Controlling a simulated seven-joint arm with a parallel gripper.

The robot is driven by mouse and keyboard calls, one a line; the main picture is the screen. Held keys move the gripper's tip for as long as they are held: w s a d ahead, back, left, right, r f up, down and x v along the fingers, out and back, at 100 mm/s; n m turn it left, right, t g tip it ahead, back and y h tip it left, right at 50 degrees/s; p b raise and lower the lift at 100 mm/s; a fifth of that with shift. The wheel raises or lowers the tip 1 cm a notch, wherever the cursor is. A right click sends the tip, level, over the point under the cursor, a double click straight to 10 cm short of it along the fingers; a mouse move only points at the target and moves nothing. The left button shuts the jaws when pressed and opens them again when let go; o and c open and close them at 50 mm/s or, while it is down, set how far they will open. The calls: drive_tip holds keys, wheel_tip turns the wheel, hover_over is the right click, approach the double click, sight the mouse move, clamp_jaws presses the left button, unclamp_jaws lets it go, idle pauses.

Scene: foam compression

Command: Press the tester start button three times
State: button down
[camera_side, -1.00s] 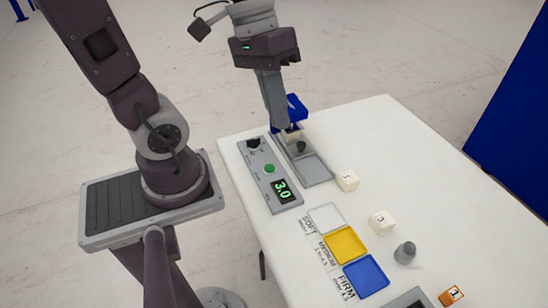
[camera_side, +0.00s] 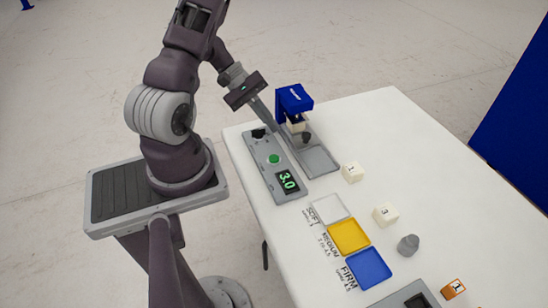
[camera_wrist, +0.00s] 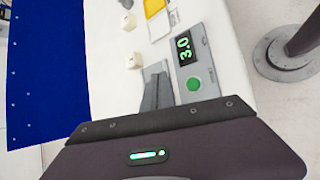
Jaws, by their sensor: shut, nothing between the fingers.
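The tester control panel (camera_side: 265,172) is a grey strip on the left edge of the white table. Its green round button (camera_side: 274,159) sits mid-panel, with a black knob (camera_side: 258,133) at the far end and a display (camera_side: 287,181) reading 3.0. In the wrist view the button (camera_wrist: 194,83) and display (camera_wrist: 185,48) are clear. My gripper (camera_side: 270,121) is shut and empty, beyond the green button, near the knob end and beside the blue press (camera_side: 294,99). Whether the fingertips touch anything cannot be told. A cream block is under the press head.
White, yellow (camera_side: 348,236) and blue (camera_side: 368,268) trays line the table's left side. Cream cubes (camera_side: 352,172) (camera_side: 385,214), a grey weight (camera_side: 408,245) and an orange cube (camera_side: 453,289) stand to the right. The table's far right is clear.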

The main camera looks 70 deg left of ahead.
sight(271, 156)
drive_tip(key=shift+f, duration=4.4)
drive_tip(key=shift+f, duration=0.4)
